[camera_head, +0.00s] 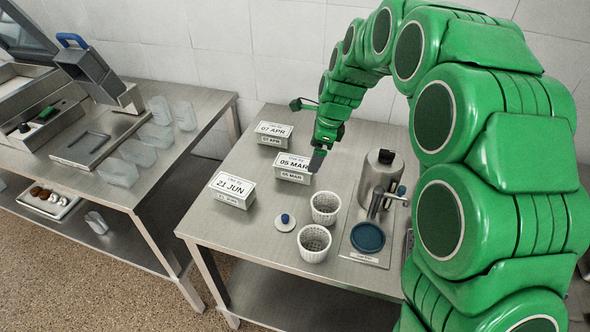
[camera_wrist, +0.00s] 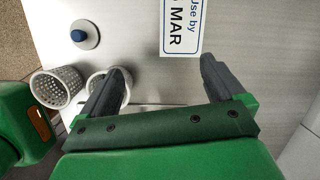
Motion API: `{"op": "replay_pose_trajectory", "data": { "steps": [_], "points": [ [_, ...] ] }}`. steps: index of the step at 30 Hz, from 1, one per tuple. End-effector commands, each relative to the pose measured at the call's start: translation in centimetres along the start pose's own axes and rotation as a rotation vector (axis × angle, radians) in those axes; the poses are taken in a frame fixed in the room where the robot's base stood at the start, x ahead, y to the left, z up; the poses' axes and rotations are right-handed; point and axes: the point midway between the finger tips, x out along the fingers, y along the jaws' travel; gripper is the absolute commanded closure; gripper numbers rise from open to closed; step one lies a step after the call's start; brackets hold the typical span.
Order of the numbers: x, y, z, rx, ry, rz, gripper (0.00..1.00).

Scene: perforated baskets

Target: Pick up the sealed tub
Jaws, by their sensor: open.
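Three white box-shaped tubs with date labels stand on the steel table: the 07 APR tub (camera_head: 273,134) at the back, the 05 MAR tub (camera_head: 293,168) in the middle and the 21 JUN tub (camera_head: 232,190) at the front left. I cannot tell which one the task names. My gripper (camera_head: 318,160) is beside the right end of the 05 MAR tub. In the wrist view my gripper (camera_wrist: 164,70) is open, with nothing between its fingers. The 05 MAR label (camera_wrist: 181,25) lies just beyond the fingertips, partly cut off by the frame edge.
Two white perforated baskets (camera_head: 325,207) and a round lid with a blue knob (camera_head: 284,221) stand at the table's front. A metal press (camera_head: 380,180) and a blue round dish (camera_head: 367,237) are on the right. Another steel table (camera_head: 130,187) stands left, across a gap.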

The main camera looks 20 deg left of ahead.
Motion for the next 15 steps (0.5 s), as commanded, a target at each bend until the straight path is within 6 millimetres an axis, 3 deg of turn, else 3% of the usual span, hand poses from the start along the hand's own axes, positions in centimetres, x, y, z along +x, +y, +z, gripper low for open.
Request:
{"op": "replay_pose_trajectory", "data": {
  "steps": [3, 6, 15],
  "points": [
    [2.4, -1.6, 1.5, 0.081, -0.009, 0.0, 0.04],
    [3.5, -2.7, 2.5, 0.136, -0.018, -0.007, 0.04],
    [5.4, -3.7, 3.5, 0.197, -0.025, -0.01, 0.04]
  ]
}}
